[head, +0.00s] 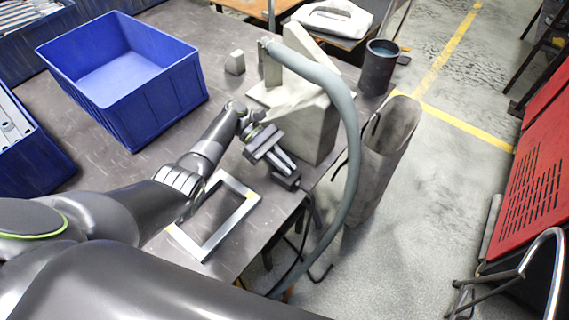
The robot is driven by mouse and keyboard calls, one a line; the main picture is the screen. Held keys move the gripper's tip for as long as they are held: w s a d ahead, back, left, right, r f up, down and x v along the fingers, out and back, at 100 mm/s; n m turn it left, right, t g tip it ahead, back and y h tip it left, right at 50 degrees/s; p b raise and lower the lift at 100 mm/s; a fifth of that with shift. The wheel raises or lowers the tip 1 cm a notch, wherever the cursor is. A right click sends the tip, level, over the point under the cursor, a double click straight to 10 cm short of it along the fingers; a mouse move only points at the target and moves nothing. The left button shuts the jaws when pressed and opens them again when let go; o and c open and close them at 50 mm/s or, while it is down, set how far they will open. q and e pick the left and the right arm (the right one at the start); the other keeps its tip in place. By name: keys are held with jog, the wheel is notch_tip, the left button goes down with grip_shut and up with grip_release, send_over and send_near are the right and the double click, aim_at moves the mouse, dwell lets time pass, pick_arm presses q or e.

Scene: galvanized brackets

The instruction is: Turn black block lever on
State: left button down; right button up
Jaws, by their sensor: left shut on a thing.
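A small black block (287,182) sits near the right edge of the metal table, in front of a grey-white machine. My left gripper (281,164) reaches over from the left with its fingers at the top of this block. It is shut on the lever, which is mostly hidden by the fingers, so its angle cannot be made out. My right gripper is not in view.
A grey-white machine (312,130) with a thick grey hose (345,100) stands just behind the gripper. A metal frame (228,228) lies on the table (100,165) in front. A blue bin (125,105) stands at the back left. A tall grey container (385,150) is right of the table.

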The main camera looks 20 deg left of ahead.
pick_arm(q)
jog(key=c, duration=1.5)
grip_release()
jog(key=shift+b+v, duration=0.75)
jog(key=shift+v, duration=5.2)
